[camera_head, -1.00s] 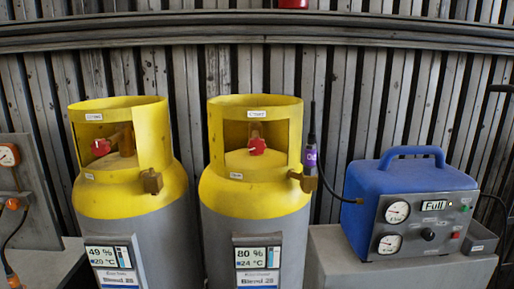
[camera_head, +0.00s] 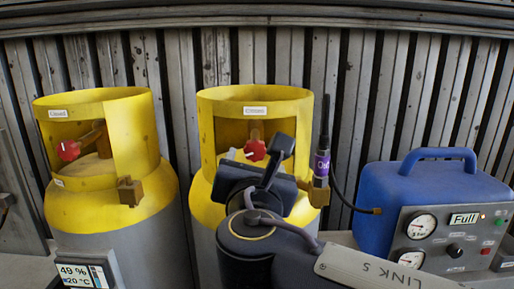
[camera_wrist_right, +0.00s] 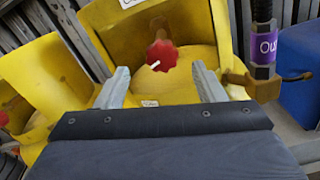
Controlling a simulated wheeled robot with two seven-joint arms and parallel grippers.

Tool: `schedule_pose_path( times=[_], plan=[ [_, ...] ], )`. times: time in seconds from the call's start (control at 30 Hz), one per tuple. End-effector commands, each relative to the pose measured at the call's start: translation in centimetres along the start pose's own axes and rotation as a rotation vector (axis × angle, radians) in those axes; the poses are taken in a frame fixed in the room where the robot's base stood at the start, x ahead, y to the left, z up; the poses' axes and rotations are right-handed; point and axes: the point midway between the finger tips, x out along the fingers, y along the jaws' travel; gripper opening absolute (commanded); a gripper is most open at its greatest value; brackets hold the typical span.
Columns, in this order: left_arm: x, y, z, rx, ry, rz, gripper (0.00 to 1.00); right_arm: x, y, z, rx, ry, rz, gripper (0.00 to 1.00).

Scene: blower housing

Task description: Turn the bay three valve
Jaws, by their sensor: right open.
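The middle cylinder has a yellow collar (camera_head: 210,140) with a red valve knob (camera_head: 255,150) inside its opening. A small label on the collar seems to read "Closed". The left cylinder's collar (camera_head: 135,140) holds a similar red knob (camera_head: 69,151). No bay number is readable on either. My right gripper (camera_head: 268,160) is in front of the middle cylinder. In the right wrist view its two fingers (camera_wrist_right: 161,78) are spread, empty, with the middle red knob (camera_wrist_right: 162,56) beyond and between them, apparently not touched. My left gripper is out of view.
A purple-banded hose fitting (camera_head: 321,165) stands at the right side of the middle cylinder, close to my right gripper. Its hose runs to a blue unit (camera_head: 385,195) with gauges and a "Full" display (camera_head: 464,218). A ribbed wall (camera_head: 180,60) stands behind.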

Motion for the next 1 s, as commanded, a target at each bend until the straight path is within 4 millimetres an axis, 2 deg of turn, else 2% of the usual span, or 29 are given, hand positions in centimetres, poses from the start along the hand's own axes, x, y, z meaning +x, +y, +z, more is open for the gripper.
schedule_pose_path(
  times=[0.2,0.4,0.57,0.8,1.0],
  plan=[
    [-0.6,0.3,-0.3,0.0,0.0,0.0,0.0,3.6,-0.1,0.1,0.001,0.002,-0.006,0.63],
    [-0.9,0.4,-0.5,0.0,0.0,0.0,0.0,6.2,-0.2,0.0,0.002,0.004,-0.006,0.63],
    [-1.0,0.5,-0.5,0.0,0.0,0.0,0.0,7.1,-0.2,-0.1,0.005,0.004,-0.004,0.63],
    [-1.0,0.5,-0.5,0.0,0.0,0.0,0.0,7.2,-0.3,-0.1,0.006,0.004,-0.004,0.63],
    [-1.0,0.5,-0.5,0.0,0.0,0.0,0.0,7.1,-0.3,-0.1,0.006,0.005,-0.004,0.37]
  ],
)
